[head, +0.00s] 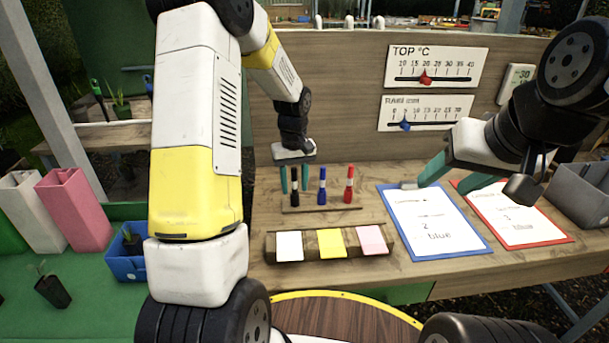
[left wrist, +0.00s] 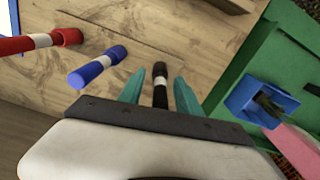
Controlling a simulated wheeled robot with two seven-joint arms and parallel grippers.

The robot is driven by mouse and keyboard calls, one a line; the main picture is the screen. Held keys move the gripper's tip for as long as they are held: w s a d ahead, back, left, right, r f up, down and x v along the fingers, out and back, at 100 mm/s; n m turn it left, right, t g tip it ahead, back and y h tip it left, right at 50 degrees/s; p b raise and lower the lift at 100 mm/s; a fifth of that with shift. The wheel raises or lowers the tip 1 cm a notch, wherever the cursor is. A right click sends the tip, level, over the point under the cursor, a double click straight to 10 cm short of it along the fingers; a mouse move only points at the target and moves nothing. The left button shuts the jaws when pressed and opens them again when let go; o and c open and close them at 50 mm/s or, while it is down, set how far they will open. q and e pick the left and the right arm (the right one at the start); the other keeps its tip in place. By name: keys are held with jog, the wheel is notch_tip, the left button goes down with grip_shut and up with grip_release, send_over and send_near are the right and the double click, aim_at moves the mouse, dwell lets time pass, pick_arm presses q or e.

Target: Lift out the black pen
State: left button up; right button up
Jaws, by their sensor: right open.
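The black pen (head: 294,188), with a white band, stands upright at the left end of a small wooden rack (head: 335,207). My left gripper (head: 294,181) is above the rack, pointing down, with its teal fingers on either side of the pen. In the left wrist view the black pen (left wrist: 160,86) is between the fingertips (left wrist: 158,92), with a gap on both sides. A blue pen (head: 322,186) and a red pen (head: 348,184) stand to its right in the rack. My right gripper (head: 449,183) is open and empty above the clipboards.
In front of the rack is a wooden holder (head: 270,248) with white, yellow and pink cards. A blue clipboard (head: 486,248) and a red clipboard (head: 566,239) lie at the right. A back panel (head: 340,110) with gauges stands behind. A blue pot (head: 122,264) is at the left.

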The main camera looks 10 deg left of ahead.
pick_arm(q)
grip_shut()
